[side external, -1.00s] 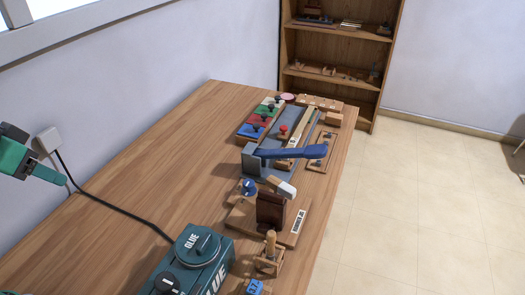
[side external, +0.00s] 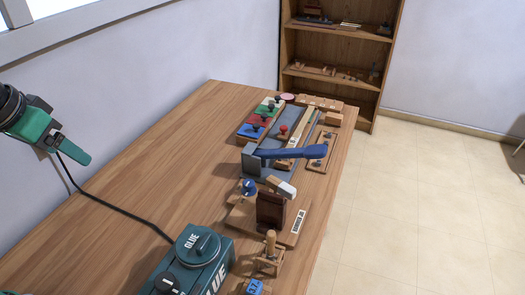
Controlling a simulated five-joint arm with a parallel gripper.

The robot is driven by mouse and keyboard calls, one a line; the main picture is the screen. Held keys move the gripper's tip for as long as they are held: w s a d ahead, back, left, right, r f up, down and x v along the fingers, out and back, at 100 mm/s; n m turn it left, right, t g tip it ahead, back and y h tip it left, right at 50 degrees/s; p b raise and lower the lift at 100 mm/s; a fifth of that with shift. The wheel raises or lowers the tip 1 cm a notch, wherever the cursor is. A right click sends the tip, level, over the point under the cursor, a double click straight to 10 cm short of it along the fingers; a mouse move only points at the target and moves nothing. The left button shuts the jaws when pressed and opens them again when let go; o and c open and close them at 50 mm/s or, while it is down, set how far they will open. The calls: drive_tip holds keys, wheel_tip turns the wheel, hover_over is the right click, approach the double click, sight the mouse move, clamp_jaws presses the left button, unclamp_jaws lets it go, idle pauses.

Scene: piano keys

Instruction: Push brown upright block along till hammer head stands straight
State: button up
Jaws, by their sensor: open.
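The dark brown upright block (side external: 270,210) stands on a flat wooden base with a white label, near the right edge of the table. The hammer head (side external: 282,187), pale with a wooden part, sits just behind the block and looks tilted. The block hides part of it, and I cannot tell whether the two touch. My green gripper (side external: 70,150) is at the upper left, in the air in front of the wall, far from the block and empty. Its jaws are open, though only one finger shows clearly.
A teal glue pot unit (side external: 200,250) stands at the front, with a small wooden stand (side external: 269,255) to its right. A blue-handled lever (side external: 290,152) and coloured blocks (side external: 255,128) lie behind the hammer. A black cable crosses the table's left side, which is otherwise clear.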

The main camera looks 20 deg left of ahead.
drive_tip(key=w+d+r+g, duration=0.1)
drive_tip(key=w+d+r, duration=0.1)
drive_tip(key=w+d, duration=0.5)
drive_tip(key=g, duration=0.4)
hover_over(271, 194)
wheel_tip(271, 194, down, 10)
drive_tip(key=shift+a+f, duration=0.15)
drive_tip(key=shift+f, duration=0.1)
drive_tip(key=shift+d+f, duration=0.15)
drive_tip(key=shift+d, duration=0.05)
drive_tip(key=shift+f, duration=3.9)
